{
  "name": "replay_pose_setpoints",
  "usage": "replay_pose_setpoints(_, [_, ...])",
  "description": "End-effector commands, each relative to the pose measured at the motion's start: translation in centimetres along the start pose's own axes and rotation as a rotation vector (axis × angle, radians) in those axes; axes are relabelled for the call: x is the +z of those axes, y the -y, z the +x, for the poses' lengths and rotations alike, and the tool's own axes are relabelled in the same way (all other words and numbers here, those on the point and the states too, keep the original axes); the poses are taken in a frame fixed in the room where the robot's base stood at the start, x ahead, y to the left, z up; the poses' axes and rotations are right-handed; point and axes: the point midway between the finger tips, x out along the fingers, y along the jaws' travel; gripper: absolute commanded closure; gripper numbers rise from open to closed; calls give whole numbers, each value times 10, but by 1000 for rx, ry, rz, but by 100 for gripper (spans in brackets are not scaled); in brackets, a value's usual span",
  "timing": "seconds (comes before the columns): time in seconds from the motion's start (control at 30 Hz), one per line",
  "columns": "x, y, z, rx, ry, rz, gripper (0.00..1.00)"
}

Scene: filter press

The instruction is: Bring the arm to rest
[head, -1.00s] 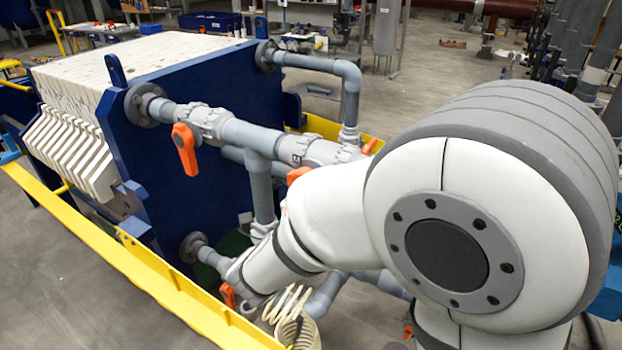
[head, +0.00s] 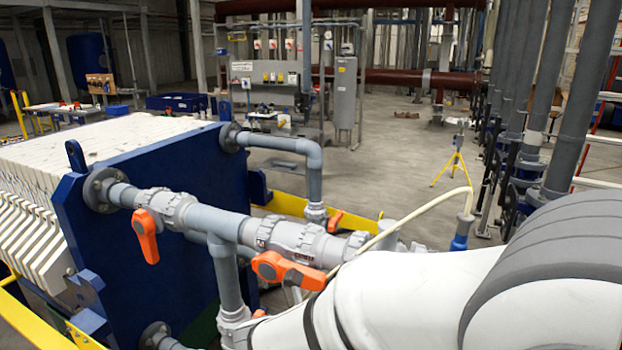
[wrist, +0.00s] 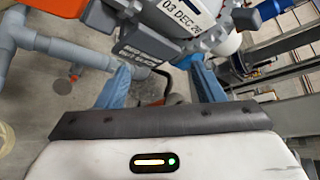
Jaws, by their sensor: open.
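My gripper (wrist: 163,80) shows in the wrist view with its two blue fingers wide apart. Nothing is held between them. Just beyond the fingers is a dark grey block (wrist: 148,42) on grey pipework, next to a white label (wrist: 185,8) reading "03 DEC 26". I cannot tell whether the fingers touch anything. In the head view my white and grey arm fills the lower right, and my gripper is hidden there.
The filter press has white plates (head: 110,140) and a blue end plate (head: 170,230). Grey pipes (head: 270,143) with orange valve handles (head: 146,236) stand beside my arm. A pale hose (head: 400,218) arches above it. Open floor (head: 400,150) lies behind, with a yellow tripod (head: 456,165).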

Motion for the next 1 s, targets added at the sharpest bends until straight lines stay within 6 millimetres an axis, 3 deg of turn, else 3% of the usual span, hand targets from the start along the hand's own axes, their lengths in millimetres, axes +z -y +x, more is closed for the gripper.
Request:
replay_pose_setpoints(0.03, [-20,15,15,6,-130,200,38])
replay_pose_setpoints(0.1, [-49,28,26,1,-302,492,38])
replay_pose_setpoints(0.3, [-110,44,29,-150,-761,1357,38])
replay_pose_setpoints(0.47, [-128,45,18,-372,-1057,1978,38])
replay_pose_setpoints(0.7, [-120,50,7,-742,-1372,2651,38])
replay_pose_setpoints(0.73, [-118,51,6,781,1386,-2680,38])
replay_pose_setpoints(0.8, [-120,46,8,784,1317,-2544,38])
replay_pose_setpoints(1.0, [-141,21,16,713,1317,-2575,38])
